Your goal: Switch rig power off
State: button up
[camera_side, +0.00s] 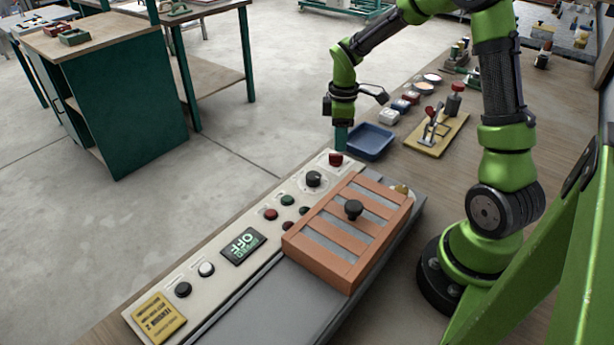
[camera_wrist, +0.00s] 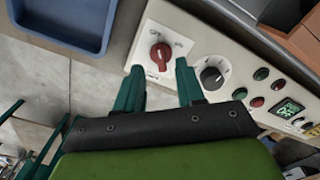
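The red rotary switch (camera_side: 336,158) sits at the far end of the cream control panel (camera_side: 215,250). In the wrist view the red switch (camera_wrist: 160,53) stands on a white plate, its grip pointing roughly up and down the picture. My gripper (camera_side: 341,146) is over that end of the panel. In the wrist view my gripper (camera_wrist: 158,67) has its two teal fingers apart, with nothing between them, tips just short of the switch; contact cannot be told. The panel's display (camera_side: 243,246) shows green text, upside down, that appears to read OFF.
A black knob (camera_wrist: 212,74) is close beside the right finger, with red and green buttons beyond. A blue tray (camera_side: 370,141) stands near my gripper. A copper-coloured slatted cover (camera_side: 335,245) with a black knob lies beside the panel. A yellow-based toggle clamp (camera_side: 437,134) stands farther right.

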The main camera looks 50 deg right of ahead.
aim_at(339, 155)
notch_tip(339, 155, up, 12)
jog(key=shift+r, duration=0.2)
dwell(0.4)
jog(key=s+a+r+m+t+y, duration=0.1)
jog(key=s+a+r+m+t, duration=0.1)
jog(key=s+a+m, duration=0.3)
jog(key=s+a+r+m+t+y, duration=0.1)
jog(key=s+a+r+m+t, duration=0.1)
jog(key=s+a+m+t, duration=0.3)
jog(key=shift+s+a+r+m, duration=0.2)
jog(key=shift+s+a+m, duration=0.4)
jog(key=shift+s+a, duration=2)
jog(key=shift+w+a, duration=0.5)
jog(key=shift+w, duration=0.05)
